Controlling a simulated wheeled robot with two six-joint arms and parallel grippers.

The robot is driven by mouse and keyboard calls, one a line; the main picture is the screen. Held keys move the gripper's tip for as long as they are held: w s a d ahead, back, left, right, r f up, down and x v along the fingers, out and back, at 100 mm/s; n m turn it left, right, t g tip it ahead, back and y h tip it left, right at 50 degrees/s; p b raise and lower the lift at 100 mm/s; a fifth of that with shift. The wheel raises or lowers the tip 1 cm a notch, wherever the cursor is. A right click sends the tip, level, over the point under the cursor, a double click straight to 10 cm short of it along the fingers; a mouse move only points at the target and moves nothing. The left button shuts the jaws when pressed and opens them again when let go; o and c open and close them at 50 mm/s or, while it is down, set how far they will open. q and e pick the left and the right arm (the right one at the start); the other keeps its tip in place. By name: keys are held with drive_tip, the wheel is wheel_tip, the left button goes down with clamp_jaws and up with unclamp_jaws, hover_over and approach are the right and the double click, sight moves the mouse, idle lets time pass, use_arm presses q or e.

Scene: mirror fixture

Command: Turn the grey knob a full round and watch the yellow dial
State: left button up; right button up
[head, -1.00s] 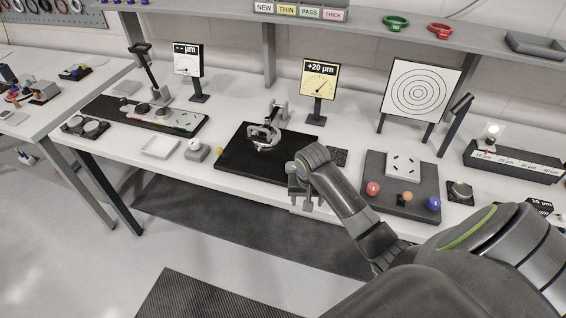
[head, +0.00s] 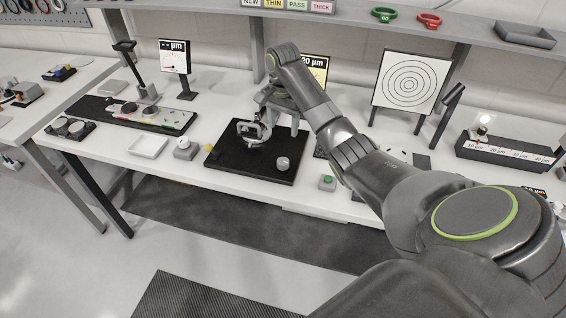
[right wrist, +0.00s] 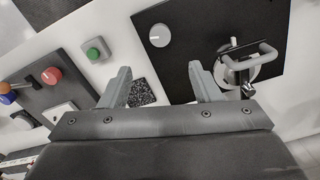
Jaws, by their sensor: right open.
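A round grey knob (head: 282,164) sits on the right part of the black board (head: 228,158). It also shows in the right wrist view (right wrist: 160,35) with a pale mark on top. A grey clamp-like fixture (head: 249,130) stands on the same board. The yellow dial (head: 319,66) stands behind on a post, and my right arm covers much of it. My right gripper (head: 279,112) is beyond the knob, above the far part of the board. In the right wrist view the gripper (right wrist: 158,72) has its fingers apart and nothing between them. My left gripper is out of view.
A green button box (head: 327,183) stands right of the board. A target panel (head: 411,82) stands at the back right. A shelf (head: 350,22) runs above the bench.

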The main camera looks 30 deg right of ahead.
sight(283, 161)
wheel_tip(283, 161, down, 13)
drive_tip(key=shift+f+p, duration=0.1)
drive_tip(key=shift+p, duration=1.1)
drive_tip(key=shift+f, duration=0.55)
drive_tip(key=c, duration=1)
